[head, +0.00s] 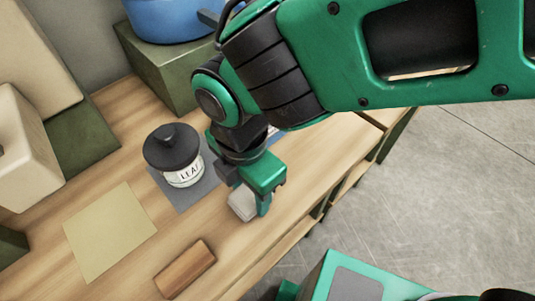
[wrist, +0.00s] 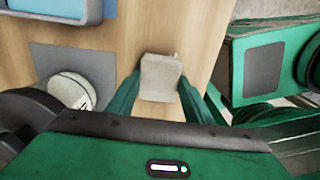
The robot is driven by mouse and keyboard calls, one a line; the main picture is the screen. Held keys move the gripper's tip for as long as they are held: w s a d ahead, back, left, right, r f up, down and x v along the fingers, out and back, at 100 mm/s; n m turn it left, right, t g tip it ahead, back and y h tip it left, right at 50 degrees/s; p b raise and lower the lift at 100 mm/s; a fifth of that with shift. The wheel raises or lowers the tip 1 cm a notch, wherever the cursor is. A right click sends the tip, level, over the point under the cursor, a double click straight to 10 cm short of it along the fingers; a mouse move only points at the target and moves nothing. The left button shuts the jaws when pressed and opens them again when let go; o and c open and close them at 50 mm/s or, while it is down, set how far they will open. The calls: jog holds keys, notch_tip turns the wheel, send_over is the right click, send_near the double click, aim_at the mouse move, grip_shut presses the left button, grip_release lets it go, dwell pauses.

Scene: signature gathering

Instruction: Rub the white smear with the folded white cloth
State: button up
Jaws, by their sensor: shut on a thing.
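The folded white cloth (head: 240,204) is a small pale pad low on the wooden counter, near its front edge. My gripper (head: 254,198) points down over it and is shut on it. In the wrist view the cloth (wrist: 160,77) sits between the two green fingers of my gripper (wrist: 159,80). From these views I cannot tell whether the cloth presses on the wood or hovers just above. The white smear is not clearly visible; a faint pale mark by the cloth's far edge in the wrist view is too small to identify.
A black-lidded jar labelled LEAF (head: 182,160) stands on a grey mat (head: 196,195) just left of my gripper. A brown wooden block (head: 185,268) and a yellowish sheet (head: 108,232) lie nearer left. A blue pot (head: 165,18) sits on a green box (head: 160,70) behind.

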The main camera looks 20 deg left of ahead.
jog(key=shift+s+d+f, duration=0.1)
jog(key=shift+s+d, duration=0.1)
jog(key=shift+d, duration=0.65)
jog(key=shift+s+d+f, duration=0.1)
jog(key=shift+s+d, duration=0.1)
jog(key=shift+d, duration=0.65)
notch_tip(320, 180, up, 3)
jog(key=shift+w+f, duration=0.1)
jog(key=shift+f, duration=0.05)
jog(key=shift+s+r, duration=0.2)
jog(key=shift+r, duration=2.65)
jog(key=shift+a, duration=0.15)
